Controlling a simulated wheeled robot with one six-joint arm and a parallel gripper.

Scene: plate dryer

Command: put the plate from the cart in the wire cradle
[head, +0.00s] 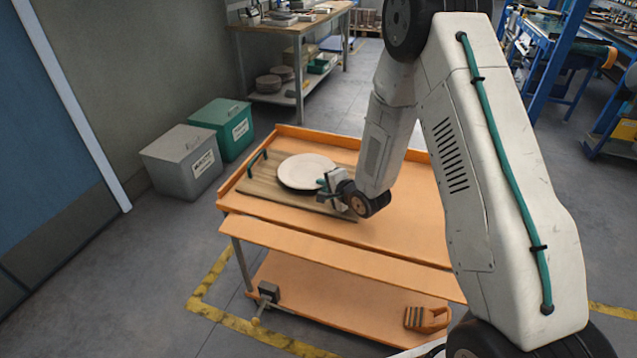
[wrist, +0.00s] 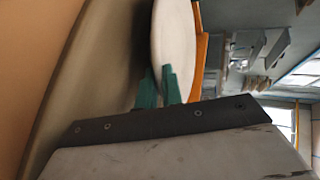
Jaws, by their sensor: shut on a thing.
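The white round plate (head: 304,171) appears roughly level over a wooden board on the orange cart (head: 420,215). My gripper (head: 322,184) is at the plate's right rim, shut on it. In the wrist view, the plate (wrist: 174,40) shows edge-on beyond my gripper's green fingertips (wrist: 158,88), with its rim between them. I cannot tell whether the plate touches the board. A small green wire piece (head: 257,163) stands at the board's left end, left of the plate; it may be the wire cradle, but its shape is too small to make out.
The wooden board (head: 262,189) lies on the cart's top. A grey bin (head: 182,158) and a green bin (head: 221,127) stand left of the cart. A workbench (head: 290,55) with stacked dishes is behind. The cart top right of my gripper looks clear.

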